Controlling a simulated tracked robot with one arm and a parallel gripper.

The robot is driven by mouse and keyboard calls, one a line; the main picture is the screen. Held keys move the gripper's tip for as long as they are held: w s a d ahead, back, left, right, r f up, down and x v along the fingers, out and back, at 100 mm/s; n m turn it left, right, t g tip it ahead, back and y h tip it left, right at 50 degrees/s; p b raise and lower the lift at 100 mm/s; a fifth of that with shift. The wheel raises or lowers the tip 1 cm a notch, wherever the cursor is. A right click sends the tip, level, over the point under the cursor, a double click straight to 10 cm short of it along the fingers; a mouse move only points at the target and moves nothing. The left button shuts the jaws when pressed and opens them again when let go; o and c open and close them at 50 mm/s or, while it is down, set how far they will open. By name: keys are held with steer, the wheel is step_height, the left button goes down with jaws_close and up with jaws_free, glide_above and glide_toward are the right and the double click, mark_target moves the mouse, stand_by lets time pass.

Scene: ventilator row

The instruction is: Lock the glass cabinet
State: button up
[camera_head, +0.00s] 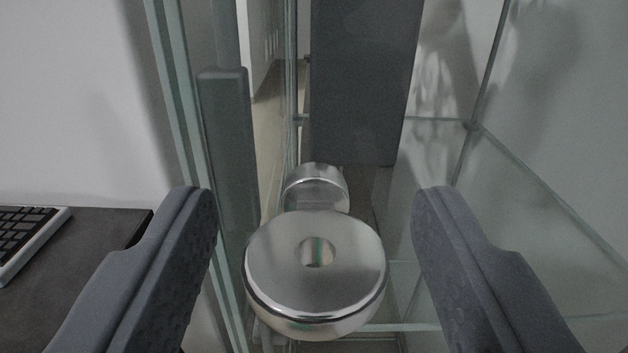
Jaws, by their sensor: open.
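The glass cabinet (550,180) fills the middle and right of the view, with clear panes and greenish edges. A round, shiny metal lock or knob (300,290) with a hole in its face sits low in the middle. A smaller metal cylinder (317,186) shows just behind it. My gripper (315,205) is open. Its two dark grey fingers stand to the left and right of the round metal piece, with a gap on each side. I cannot tell whether the lock is turned or whether the cabinet is locked.
A dark grey upright bar (229,150) stands by the glass edge, close to the left finger. A dark panel (365,80) shows behind the glass. A dark desk (95,265) with a keyboard (28,235) is at the lower left, beside a pale wall (70,100).

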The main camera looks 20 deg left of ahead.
steer(key=shift+w+a, duration=0.1)
steer(key=shift+w, duration=0.2)
steer(key=c, duration=1)
